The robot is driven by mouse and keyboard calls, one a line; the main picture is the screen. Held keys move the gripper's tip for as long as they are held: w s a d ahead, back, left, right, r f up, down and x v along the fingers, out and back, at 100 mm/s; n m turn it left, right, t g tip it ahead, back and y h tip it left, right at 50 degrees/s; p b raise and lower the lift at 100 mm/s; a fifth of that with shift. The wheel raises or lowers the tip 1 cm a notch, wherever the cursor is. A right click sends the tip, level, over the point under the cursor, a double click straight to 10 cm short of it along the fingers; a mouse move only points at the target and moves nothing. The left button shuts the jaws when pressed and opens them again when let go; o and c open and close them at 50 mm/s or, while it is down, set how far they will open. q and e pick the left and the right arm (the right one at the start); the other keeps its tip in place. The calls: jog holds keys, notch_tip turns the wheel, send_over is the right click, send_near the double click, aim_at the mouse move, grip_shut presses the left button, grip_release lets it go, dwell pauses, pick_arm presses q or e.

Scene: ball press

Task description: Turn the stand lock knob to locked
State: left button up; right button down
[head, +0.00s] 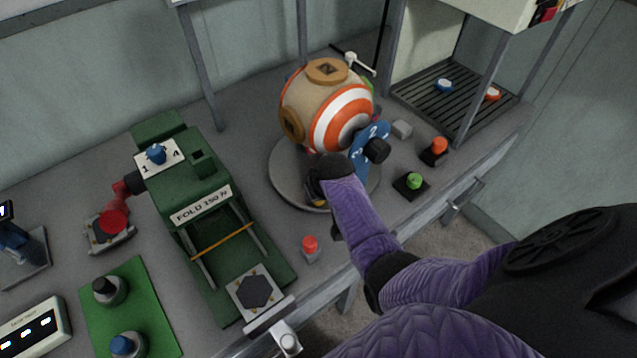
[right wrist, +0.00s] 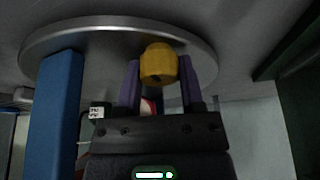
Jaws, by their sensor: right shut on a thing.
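The yellow stand lock knob (right wrist: 158,64) sits under the rim of the round grey stand plate (right wrist: 110,35) in the right wrist view. My right gripper (right wrist: 158,80) is shut on it, with one purple finger on each side. In the head view my right gripper (head: 318,195) reaches the front edge of the round stand (head: 285,178), and the dark wrist hides most of the knob. A striped orange, white and tan ball (head: 340,112) rests on the stand. My left gripper is not in view.
A blue numbered plate with a black knob (head: 377,150) stands right of my right wrist. Green (head: 414,181) and orange (head: 439,146) buttons lie further right. A red button (head: 310,244) and a green press (head: 190,185) are to the left.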

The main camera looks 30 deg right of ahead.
jog(key=shift+r+m+h+p, duration=0.1)
jog(key=shift+m+h+p, duration=0.4)
jog(key=shift+m, duration=0.4)
jog(key=shift+m+p, duration=0.4)
jog(key=shift+m, duration=0.5)
jog(key=shift+m+g+h, duration=0.4)
jog(key=shift+m+h, duration=0.1)
jog(key=shift+m, duration=0.4)
jog(key=shift+m+h, duration=0.3)
jog(key=shift+m, duration=0.6)
jog(key=m, duration=0.1)
jog(key=m+g+b, duration=0.1)
jog(key=m, duration=0.1)
jog(key=m+g+b, duration=0.1)
jog(key=shift+f+m+h, duration=0.25)
jog(key=shift+m+h, duration=0.05)
jog(key=shift+h, duration=0.1)
jog(key=m+g+b, duration=0.1)
jog(key=m+b, duration=0.1)
jog(key=m, duration=0.1)
jog(key=shift+m+h, duration=0.3)
jog(key=shift+m, duration=0.1)
jog(key=shift+r+m+g+b, duration=0.1)
jog(key=shift+m+g+b, duration=0.4)
jog(key=shift+m+b, duration=0.35)
jog(key=shift+m, duration=0.25)
